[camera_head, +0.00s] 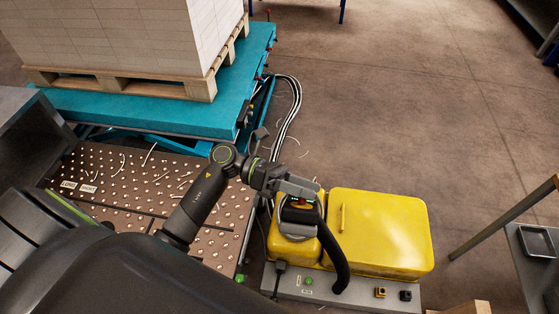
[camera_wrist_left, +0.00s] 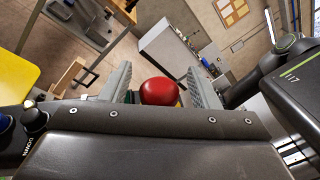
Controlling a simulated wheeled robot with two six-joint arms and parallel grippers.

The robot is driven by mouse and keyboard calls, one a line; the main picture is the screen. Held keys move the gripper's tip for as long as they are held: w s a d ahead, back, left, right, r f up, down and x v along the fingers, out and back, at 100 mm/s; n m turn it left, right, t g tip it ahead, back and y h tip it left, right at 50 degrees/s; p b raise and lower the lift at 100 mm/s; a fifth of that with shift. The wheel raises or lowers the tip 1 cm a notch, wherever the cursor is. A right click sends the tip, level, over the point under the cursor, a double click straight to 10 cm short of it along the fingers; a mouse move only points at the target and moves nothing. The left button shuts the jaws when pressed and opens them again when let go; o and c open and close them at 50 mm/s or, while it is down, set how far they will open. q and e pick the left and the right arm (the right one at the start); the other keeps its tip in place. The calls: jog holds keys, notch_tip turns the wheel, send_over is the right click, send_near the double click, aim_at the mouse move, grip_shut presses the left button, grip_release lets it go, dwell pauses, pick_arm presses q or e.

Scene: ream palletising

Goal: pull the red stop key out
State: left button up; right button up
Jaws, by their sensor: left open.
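The red stop key (camera_wrist_left: 160,91) is a round red knob, seen between the two fingers of my left gripper (camera_wrist_left: 159,78) in the left wrist view. The fingers are open, one to each side of the knob, with a gap showing on both sides. In the head view my left gripper (camera_head: 301,192) is over the left end of the yellow machine, and only a small bit of red (camera_head: 302,201) shows there. The arm and gripper hide most of the key and what it is mounted on. My right gripper is not in view.
The yellow machine (camera_head: 385,230) has a black hose (camera_head: 334,255) and a grey base (camera_head: 340,296) with small buttons. A teal lift table (camera_head: 150,118) bears a pallet (camera_head: 120,82) with a tall white stack. Cables lie on the floor behind. Open floor lies beyond the machine.

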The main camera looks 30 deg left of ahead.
pick_arm(q)
jog(key=shift+a, duration=0.1)
jog(key=shift+a+f, duration=0.1)
jog(key=shift+a, duration=0.15)
jog(key=s+a+b, duration=0.1)
jog(key=a+b, duration=0.5)
jog(key=a, duration=1)
jog(key=shift+a, duration=0.4)
